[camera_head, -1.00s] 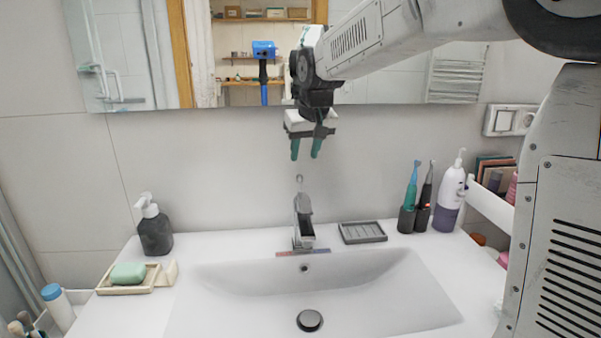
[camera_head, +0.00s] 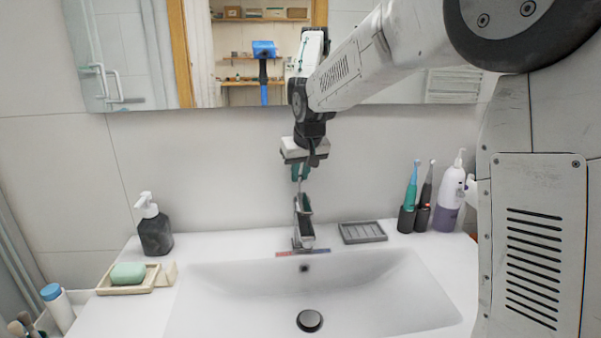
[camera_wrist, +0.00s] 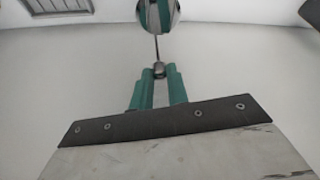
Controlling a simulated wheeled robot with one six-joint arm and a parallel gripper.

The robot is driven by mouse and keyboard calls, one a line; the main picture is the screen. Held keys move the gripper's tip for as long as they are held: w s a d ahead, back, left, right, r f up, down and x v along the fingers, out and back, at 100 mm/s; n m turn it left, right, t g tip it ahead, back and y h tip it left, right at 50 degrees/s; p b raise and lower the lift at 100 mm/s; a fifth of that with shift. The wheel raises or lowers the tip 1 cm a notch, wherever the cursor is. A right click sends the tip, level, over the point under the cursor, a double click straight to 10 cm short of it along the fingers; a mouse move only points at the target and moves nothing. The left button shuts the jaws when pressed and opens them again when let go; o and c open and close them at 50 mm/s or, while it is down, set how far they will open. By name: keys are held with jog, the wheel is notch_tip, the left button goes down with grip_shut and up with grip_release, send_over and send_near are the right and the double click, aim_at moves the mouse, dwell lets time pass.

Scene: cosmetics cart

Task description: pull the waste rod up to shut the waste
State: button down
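The chrome faucet (camera_head: 303,228) stands at the back of the sink, with the thin waste rod (camera_head: 299,187) rising behind it. My gripper (camera_head: 300,173) is above the faucet, pointing down, with its teal fingers close together around the top of the rod. In the wrist view, the rod's dark knob (camera_wrist: 159,69) sits between the two fingertips, which appear to press on it from both sides. The round waste plug (camera_head: 309,320) is in the bottom of the white sink (camera_head: 400,300). The knob is mostly hidden by the fingers in the head view.
A grey soap dish (camera_head: 362,232) and toothbrush holders (camera_head: 414,221) stand right of the faucet. A dark soap dispenser (camera_head: 155,235) and green soap (camera_head: 128,273) on a tray are at the left. The mirror (camera_head: 400,90) hangs on the wall behind my arm.

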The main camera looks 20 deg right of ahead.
jog(key=shift+r, duration=1.1)
jog(key=c, duration=1.3)
grip_release()
jog(key=shift+c, duration=0.2)
jog(key=shift+r, duration=0.1)
jog(key=v, duration=0.7)
jog(key=shift+r, duration=0.3)
jog(key=shift+s, duration=0.15)
jog(key=s+d+f+g, duration=0.1)
jog(key=s+f, duration=0.2)
jog(key=s, duration=1)
jog(key=s+d+f+g, duration=0.1)
jog(key=s+f, duration=0.2)
jog(key=s, duration=1)
jog(key=s+d+f+g, duration=0.1)
jog(key=s+f, duration=0.2)
jog(key=s, duration=1)
jog(key=shift+f+m, duration=0.25)
jog(key=shift+m, duration=0.15)
